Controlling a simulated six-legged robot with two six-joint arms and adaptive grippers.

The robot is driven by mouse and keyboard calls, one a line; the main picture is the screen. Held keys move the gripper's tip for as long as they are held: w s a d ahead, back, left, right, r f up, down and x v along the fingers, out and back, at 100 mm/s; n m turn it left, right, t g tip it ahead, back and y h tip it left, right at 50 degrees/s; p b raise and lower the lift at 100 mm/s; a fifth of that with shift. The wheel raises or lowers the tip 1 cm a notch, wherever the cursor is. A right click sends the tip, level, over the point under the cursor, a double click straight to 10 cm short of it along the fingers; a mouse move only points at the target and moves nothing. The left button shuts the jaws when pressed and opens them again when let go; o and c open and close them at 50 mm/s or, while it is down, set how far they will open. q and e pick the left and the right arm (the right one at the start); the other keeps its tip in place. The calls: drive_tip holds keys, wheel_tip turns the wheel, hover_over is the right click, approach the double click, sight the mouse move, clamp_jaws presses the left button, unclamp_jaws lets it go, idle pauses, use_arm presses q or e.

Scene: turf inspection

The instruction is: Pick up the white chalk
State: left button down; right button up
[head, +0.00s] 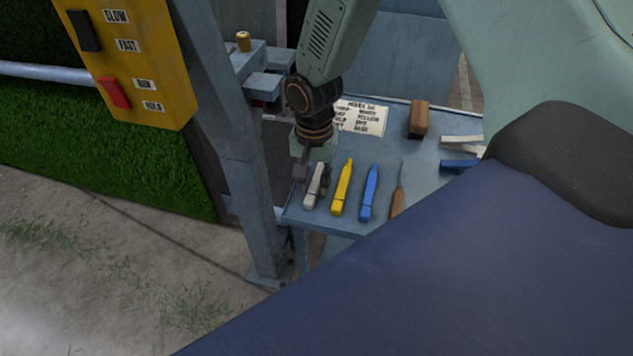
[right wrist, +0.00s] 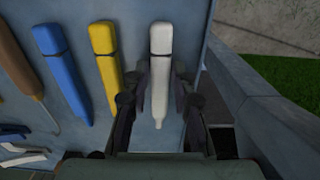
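The white chalk (head: 313,186) is a thick stick with a tapered tip, lying on the blue-grey tray table (head: 290,213) at the left end of a row. In the right wrist view the white chalk (right wrist: 160,48) points its tip toward my gripper. My right gripper (head: 313,174) is low over it. In the right wrist view the fingers of this gripper (right wrist: 161,78) stand open, one on each side of the chalk. Any contact is too small to tell. My left gripper is not in view.
A yellow stick (head: 341,188), a blue stick (head: 368,193) and a brown pointed tool (head: 397,203) lie to the right. A brown block (head: 418,119) and a printed card (head: 362,117) lie behind. A grey post (head: 245,180) and yellow control box (head: 140,65) stand left.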

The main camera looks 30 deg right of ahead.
drive_tip(key=shift+a, duration=0.15)
drive_tip(key=c, duration=0.3)
clamp_jaws()
drive_tip(key=shift+d, duration=0.2)
drive_tip(key=shift+r, duration=0.1)
